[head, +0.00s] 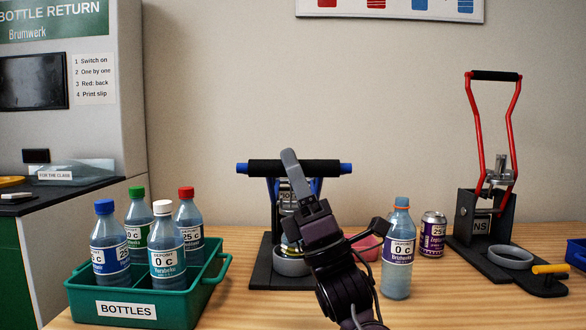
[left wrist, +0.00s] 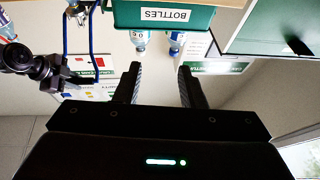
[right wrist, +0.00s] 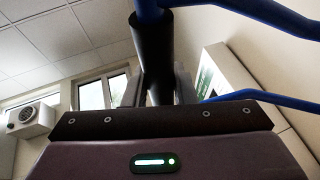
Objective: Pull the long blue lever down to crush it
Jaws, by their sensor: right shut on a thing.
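The blue lever (head: 345,168) of the middle press carries a black crosswise grip (head: 262,167). It also shows in the right wrist view, with blue arms (right wrist: 255,12) and the black grip (right wrist: 155,50). My right gripper (head: 291,165) is shut on this grip near its middle. The grip sits well below the height of the red lever's handle. My right arm hides much of the press; an item with a pale label (head: 286,199) shows partly behind it, above a grey ring (head: 290,266). My left gripper (left wrist: 162,80) is open and empty, outside the head view.
A green crate (head: 172,308) with several bottles stands left. A blue bottle with an orange cap (head: 398,250) and a purple can (head: 432,235) stand right of my right arm. A press with a raised red lever (head: 473,125) stands at the right. A pink bowl (head: 368,246) is partly hidden.

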